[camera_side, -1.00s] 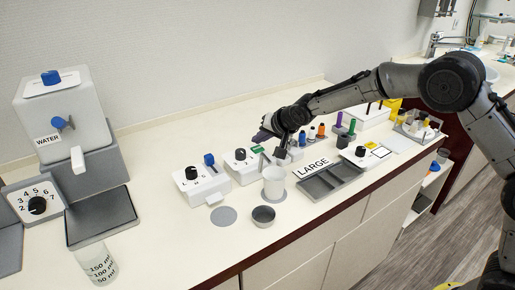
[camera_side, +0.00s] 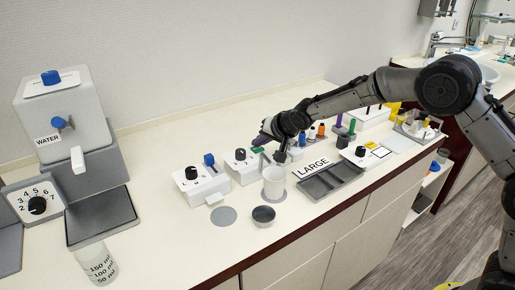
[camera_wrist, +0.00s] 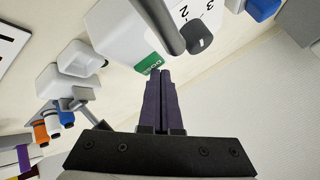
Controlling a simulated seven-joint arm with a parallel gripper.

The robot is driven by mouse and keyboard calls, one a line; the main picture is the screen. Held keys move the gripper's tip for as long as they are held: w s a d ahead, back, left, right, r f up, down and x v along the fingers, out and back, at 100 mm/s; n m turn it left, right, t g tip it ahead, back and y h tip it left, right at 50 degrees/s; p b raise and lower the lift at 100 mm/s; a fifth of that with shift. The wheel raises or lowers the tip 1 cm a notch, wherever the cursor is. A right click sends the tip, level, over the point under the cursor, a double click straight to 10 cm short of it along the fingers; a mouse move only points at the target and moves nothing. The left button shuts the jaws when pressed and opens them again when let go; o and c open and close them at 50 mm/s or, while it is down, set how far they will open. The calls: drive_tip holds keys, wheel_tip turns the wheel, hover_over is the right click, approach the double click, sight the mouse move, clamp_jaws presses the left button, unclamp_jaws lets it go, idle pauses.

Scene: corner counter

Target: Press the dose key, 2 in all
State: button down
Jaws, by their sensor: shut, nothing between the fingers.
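The green dose key (camera_side: 257,150) is on top of a white dispenser (camera_side: 246,174) with a black knob (camera_side: 240,154). In the wrist view the green key (camera_wrist: 149,64) carries white lettering, and its near part is partly hidden by my fingers. My gripper (camera_side: 259,142) is shut and empty, with its dark purple fingertips right at the key. In the wrist view the fingertips (camera_wrist: 160,73) overlap the key's edge; I cannot tell whether they touch it or how far it is pressed. A white cup (camera_side: 274,182) stands in front of this dispenser.
A similar white dispenser (camera_side: 198,190) with a blue key (camera_side: 209,159) stands to the left. A grey tray (camera_side: 330,181) is at right.

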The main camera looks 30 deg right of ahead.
sight(260, 150)
drive_tip(key=shift+f, duration=0.35)
idle(0.4)
drive_tip(key=shift+r, duration=0.9)
drive_tip(key=shift+r, duration=2.5)
drive_tip(key=shift+d, duration=0.1)
